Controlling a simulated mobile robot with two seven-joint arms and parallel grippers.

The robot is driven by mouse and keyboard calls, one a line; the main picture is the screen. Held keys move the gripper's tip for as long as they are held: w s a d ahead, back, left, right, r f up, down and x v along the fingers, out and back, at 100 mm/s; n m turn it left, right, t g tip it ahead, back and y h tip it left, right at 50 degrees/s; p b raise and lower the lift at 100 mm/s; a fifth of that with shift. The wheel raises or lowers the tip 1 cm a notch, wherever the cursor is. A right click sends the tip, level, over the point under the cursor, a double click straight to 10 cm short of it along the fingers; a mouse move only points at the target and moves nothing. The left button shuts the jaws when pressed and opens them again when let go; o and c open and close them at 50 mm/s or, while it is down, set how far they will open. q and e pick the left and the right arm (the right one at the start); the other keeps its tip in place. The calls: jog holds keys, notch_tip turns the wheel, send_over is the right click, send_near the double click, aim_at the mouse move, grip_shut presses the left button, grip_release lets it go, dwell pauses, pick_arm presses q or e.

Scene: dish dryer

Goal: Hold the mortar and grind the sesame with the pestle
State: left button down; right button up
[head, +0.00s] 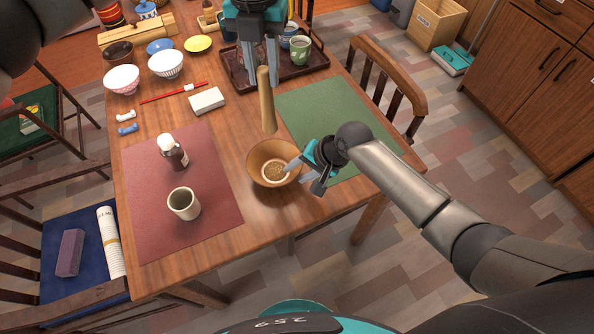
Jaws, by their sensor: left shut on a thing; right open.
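The mortar (257,159), a brown bowl, stands upright on the table between the two mats. The sesame (274,170) is a tan patch at its bottom. My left gripper (262,78) points down, shut on the top of the wooden pestle (267,108). The pestle hangs nearly upright, its lower end just behind the mortar in the picture and apart from the sesame. My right gripper (303,177) is open at the mortar's right side. One finger reaches over the bowl's inside and the other is outside the rim; I cannot tell whether they touch it.
A red mat (215,215) holds a cup (184,204) and a small bottle (173,152). A white block (206,101), bowls (122,80) and a tray (313,70) with cups stand farther back. A chair (385,75) flanks the right edge.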

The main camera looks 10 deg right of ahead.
jog(key=shift+w+a+f, duration=0.1)
jog(key=shift+a+f, duration=0.1)
jog(key=shift+f, duration=0.2)
grip_shut()
dwell(1.4)
